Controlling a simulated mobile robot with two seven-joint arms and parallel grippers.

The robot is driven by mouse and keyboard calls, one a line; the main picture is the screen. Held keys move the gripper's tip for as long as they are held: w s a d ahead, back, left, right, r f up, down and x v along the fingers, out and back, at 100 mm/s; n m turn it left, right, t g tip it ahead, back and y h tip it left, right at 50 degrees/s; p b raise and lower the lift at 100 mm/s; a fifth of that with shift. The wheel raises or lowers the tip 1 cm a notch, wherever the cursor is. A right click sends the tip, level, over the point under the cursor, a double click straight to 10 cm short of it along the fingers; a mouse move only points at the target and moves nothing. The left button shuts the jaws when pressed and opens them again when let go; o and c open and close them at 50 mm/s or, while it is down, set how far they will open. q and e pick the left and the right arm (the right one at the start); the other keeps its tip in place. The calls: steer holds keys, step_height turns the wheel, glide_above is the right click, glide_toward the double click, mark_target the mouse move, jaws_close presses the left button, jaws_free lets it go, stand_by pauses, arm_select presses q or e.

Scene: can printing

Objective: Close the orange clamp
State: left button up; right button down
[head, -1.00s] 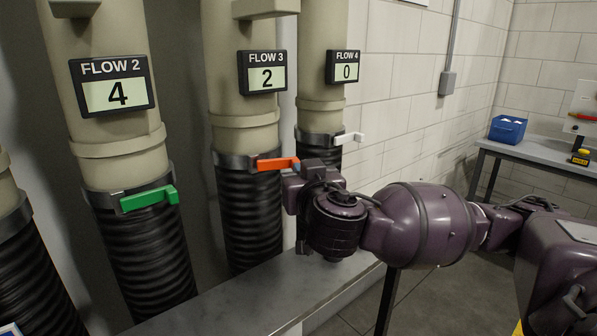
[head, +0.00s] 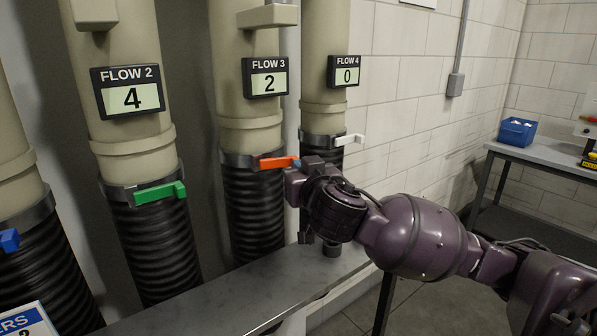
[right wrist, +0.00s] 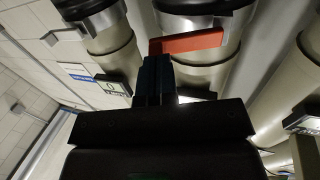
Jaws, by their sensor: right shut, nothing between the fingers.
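The orange clamp (head: 277,163) is on the collar of the FLOW 3 pipe, above its black ribbed hose. Its lever sticks out to the right. My right gripper (head: 297,165) is at the lever's right end, with its fingers shut and empty. In the right wrist view the orange lever (right wrist: 188,42) lies across, just beyond the tips of the dark blue fingers (right wrist: 153,68). The fingertips are very close to the lever; I cannot tell if they touch it. My left gripper is not in view.
A green clamp (head: 160,192) is on the FLOW 2 pipe, a white clamp (head: 350,139) on FLOW 4, and a blue clamp (head: 9,240) at the far left. A grey ledge (head: 235,295) runs below the hoses. A table with a blue bin (head: 517,131) stands at right.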

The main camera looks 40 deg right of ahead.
arm_select(q)
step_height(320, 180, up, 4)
steer(key=p, duration=0.2)
steer(key=shift+p, duration=0.4)
arm_select(e)
steer(key=d+n+y, duration=0.1)
steer(key=w+y, duration=0.1)
steer(key=w+d+n+y, duration=0.1)
steer(key=y, duration=0.1)
steer(key=shift+d+f+n+t, duration=0.1)
steer(key=shift+d+n+t, duration=0.2)
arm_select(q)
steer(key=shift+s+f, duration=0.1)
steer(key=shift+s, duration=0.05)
arm_select(e)
steer(key=shift+w, duration=0.1)
